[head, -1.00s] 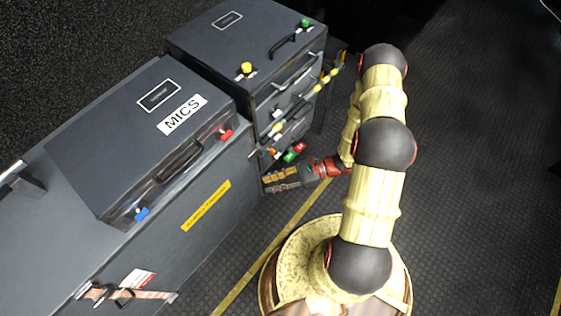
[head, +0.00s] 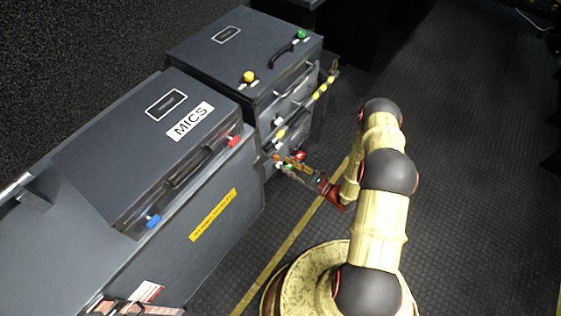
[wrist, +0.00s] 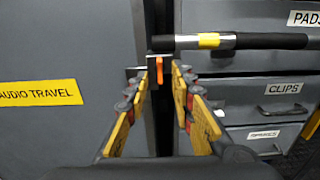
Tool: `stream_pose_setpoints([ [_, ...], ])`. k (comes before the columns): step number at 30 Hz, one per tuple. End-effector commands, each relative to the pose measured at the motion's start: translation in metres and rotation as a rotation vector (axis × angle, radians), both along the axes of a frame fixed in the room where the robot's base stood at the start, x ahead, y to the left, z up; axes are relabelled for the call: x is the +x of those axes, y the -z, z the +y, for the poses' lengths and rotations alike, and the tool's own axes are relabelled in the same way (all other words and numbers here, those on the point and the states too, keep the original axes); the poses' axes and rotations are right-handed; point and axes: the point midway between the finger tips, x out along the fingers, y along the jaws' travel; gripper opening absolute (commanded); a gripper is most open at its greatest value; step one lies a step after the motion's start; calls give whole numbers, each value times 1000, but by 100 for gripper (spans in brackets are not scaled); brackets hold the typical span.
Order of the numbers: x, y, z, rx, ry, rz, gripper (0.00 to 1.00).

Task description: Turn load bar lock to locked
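The load bar (wrist: 240,41) is a dark horizontal tube with a yellow band, lying across the front of the drawer cabinet in the wrist view. At its left end is a dark bracket with a small orange lever (wrist: 160,71), which points downward and looks like the lock. My gripper (wrist: 161,78) is open, with one yellow-padded finger on each side of the lever. I cannot tell whether either finger touches it. In the head view my gripper (head: 289,163) is low beside the cabinet's front left corner, and the lever is hard to make out.
A grey case with an "AUDIO TRAVEL" label (wrist: 40,93) stands close on the left. Drawers labelled "CLIPS" (wrist: 285,88) and "PADS" are on the right, with protruding handles. A "MICS" case (head: 150,150) sits on top of the grey case. The floor to the right is clear.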

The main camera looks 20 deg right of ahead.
Motion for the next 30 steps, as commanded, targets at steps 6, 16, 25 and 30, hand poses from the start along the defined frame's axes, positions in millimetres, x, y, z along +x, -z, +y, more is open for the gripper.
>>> stream_pose_setpoints([
  [6, 25, 1, 18, 0, -3, -1, 24],
  [16, 34, 0, 25, 1, 0, 1, 24],
  [25, 34, 0, 25, 1, -1, 1, 14],
  [30, 34, 0, 25, 1, -1, 1, 4],
])
